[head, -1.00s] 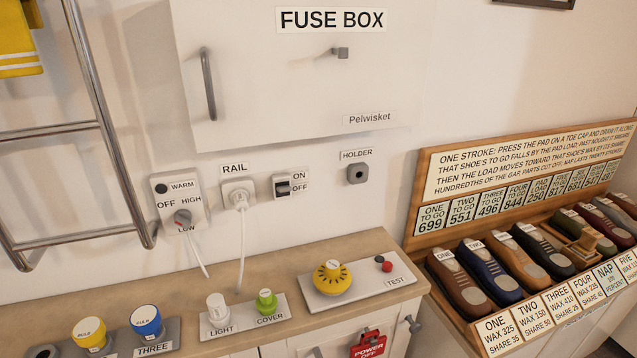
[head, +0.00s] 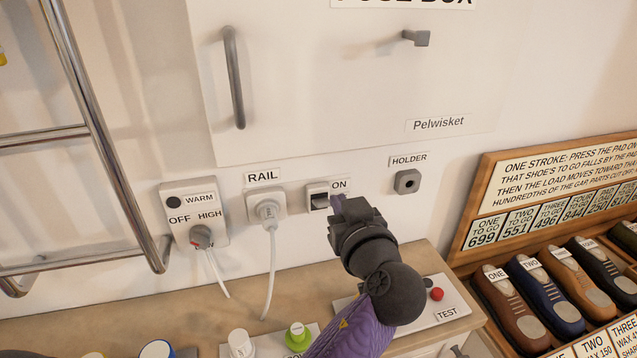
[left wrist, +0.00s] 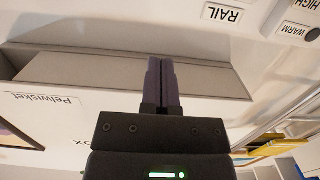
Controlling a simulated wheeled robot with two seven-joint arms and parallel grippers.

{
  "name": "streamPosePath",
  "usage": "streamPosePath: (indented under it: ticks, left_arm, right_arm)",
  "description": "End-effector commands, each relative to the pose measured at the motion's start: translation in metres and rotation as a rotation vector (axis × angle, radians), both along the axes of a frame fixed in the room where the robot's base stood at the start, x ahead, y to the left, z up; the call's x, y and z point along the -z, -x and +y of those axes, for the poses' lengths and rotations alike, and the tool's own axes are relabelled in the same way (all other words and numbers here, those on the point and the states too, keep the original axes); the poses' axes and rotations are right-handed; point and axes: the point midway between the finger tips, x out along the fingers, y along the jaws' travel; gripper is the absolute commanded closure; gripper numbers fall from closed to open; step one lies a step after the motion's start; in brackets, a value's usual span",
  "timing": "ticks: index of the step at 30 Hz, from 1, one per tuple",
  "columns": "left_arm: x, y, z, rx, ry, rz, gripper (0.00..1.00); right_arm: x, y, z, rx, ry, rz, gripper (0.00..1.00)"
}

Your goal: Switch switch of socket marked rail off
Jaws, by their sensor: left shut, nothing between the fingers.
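The socket marked RAIL (head: 266,208) is on the wall with a white plug and cord in it. Its switch (head: 319,201) is a rocker in a white frame just right of the socket, by an ON label (head: 339,185). The OFF label is hidden behind my gripper. I cannot tell for sure which way the rocker is tipped. My left gripper (head: 337,204) is shut and empty, its purple fingertips close to the switch's right side; contact cannot be told. In the left wrist view, its shut fingers (left wrist: 162,85) show below the RAIL label (left wrist: 227,15). My right gripper is out of view.
A heater knob panel (head: 196,213) and towel rail (head: 100,140) are to the left. The fuse box (head: 320,110) juts out above. A holder (head: 407,181) is to the right.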

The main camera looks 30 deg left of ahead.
Motion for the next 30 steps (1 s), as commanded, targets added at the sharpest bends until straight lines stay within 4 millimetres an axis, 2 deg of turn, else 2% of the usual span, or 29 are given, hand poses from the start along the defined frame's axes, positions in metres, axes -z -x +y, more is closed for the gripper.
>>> streamPosePath:
  ticks: [10, 24, 27, 30]
  left_arm:
    - [0.001, -0.006, 0.006, 0.001, -0.003, 0.002, 1.00]
    - [0.013, -0.066, 0.078, 0.000, -0.003, 0.005, 1.00]
    - [0.030, -0.060, 0.070, 0.003, -0.001, 0.008, 1.00]
    - [0.040, -0.057, 0.066, 0.002, -0.002, 0.006, 1.00]
  right_arm:
    - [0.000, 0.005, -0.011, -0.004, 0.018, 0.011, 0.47]
    - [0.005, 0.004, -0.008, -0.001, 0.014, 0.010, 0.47]
    - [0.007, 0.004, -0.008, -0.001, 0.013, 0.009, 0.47]
    - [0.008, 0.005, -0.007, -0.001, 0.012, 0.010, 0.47]
